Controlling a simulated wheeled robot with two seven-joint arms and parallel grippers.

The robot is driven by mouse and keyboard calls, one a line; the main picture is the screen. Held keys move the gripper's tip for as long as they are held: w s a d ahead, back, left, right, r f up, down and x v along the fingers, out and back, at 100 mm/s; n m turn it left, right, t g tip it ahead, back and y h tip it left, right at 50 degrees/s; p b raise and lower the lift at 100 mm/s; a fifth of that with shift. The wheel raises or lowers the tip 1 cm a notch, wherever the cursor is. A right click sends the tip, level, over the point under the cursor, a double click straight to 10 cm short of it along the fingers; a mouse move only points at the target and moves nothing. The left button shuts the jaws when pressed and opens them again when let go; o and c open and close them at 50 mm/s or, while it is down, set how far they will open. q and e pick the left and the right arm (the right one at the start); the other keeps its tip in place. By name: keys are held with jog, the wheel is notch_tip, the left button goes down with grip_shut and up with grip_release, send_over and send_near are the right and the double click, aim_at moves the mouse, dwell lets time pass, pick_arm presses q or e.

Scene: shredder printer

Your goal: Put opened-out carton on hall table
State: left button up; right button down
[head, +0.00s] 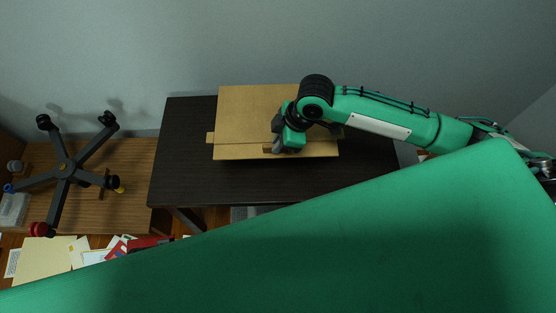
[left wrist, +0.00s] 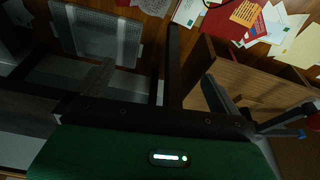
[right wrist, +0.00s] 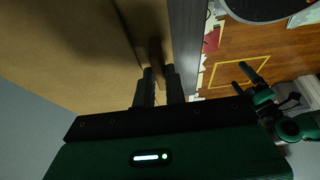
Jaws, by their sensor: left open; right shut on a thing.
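The opened-out carton (head: 250,112) is a flat tan sheet with a crease and small side tabs. It is level over the middle and back of the dark hall table (head: 180,178); I cannot tell if it fully rests on the top. My right gripper (head: 277,147) is shut on the carton near its front edge. In the right wrist view the carton (right wrist: 70,45) fills the upper left, and the right gripper's fingers (right wrist: 159,73) meet at its edge. My left gripper (left wrist: 158,88) is open and empty, away from the carton, below the table's height.
A wooden desk (head: 125,180) stands left of the table, with an upturned chair base (head: 64,168) on it. Papers and folders (head: 85,252) lie at the lower left. A wall is close behind the table. The table's left end and front strip are bare.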

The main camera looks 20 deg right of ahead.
notch_tip(320, 180, down, 8)
jog(key=shift+r+b, duration=0.1)
jog(key=shift+b, duration=0.4)
notch_tip(320, 180, down, 4)
jog(key=shift+b, duration=0.4)
pick_arm(q)
jog(key=shift+t, duration=0.3)
jog(key=v, duration=0.2)
jog(key=w+v, duration=0.1)
jog(key=v, duration=0.1)
jog(key=shift+s+r, duration=0.1)
jog(key=shift+r, duration=0.25)
pick_arm(e)
jog(key=shift+f, duration=0.2)
jog(key=c, duration=1.5)
grip_release()
pick_arm(q)
jog(key=shift+f, duration=0.1)
pick_arm(e)
jog(key=shift+o, duration=0.2)
